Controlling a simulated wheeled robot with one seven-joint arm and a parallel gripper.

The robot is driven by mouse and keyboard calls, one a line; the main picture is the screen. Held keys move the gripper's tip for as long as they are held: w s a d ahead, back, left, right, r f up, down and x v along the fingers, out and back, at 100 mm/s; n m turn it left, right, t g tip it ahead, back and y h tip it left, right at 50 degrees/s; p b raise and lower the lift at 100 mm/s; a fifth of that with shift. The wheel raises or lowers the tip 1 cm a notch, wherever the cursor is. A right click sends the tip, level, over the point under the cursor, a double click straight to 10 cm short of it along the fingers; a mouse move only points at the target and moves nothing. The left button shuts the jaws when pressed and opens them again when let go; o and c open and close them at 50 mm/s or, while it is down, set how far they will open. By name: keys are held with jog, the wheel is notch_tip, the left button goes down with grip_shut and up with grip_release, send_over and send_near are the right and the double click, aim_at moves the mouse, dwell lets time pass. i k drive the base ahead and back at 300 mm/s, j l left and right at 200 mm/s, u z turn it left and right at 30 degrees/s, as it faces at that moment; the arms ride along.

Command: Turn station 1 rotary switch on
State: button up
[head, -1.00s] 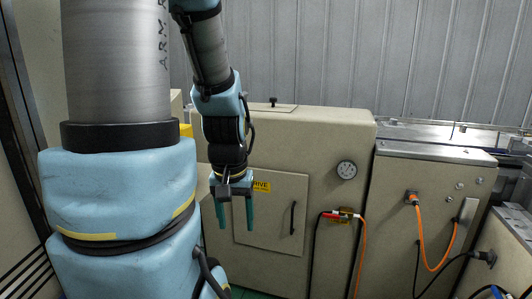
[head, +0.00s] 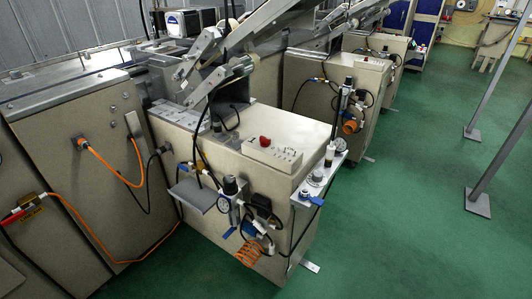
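A small beige control box (head: 272,153) sits on top of the nearest beige machine cabinet (head: 215,165), near the middle of the head view. A red knob (head: 265,141) is on the box, with a row of small buttons or lamps beside it. I cannot tell at this size whether this knob is the station 1 rotary switch, or which way it is turned. No station label is readable. My gripper and arm are not in the head view now.
Air fittings and a gauge (head: 223,203), a coiled orange hose (head: 249,252) and a small side shelf (head: 198,197) stick out from the cabinet's front. More machine stations (head: 335,92) stand behind. Grey metal posts (head: 477,203) stand at the right. The green floor (head: 400,220) between is clear.

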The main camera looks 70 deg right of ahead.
aim_at(265, 142)
jog(key=l+z, duration=0.35)
jog(key=z, duration=0.15)
jog(key=i+l+z, duration=0.2)
jog(key=z, duration=0.15)
jog(key=i+l+z, duration=0.35)
jog(key=i+z, duration=0.15)
jog(key=z, duration=0.2)
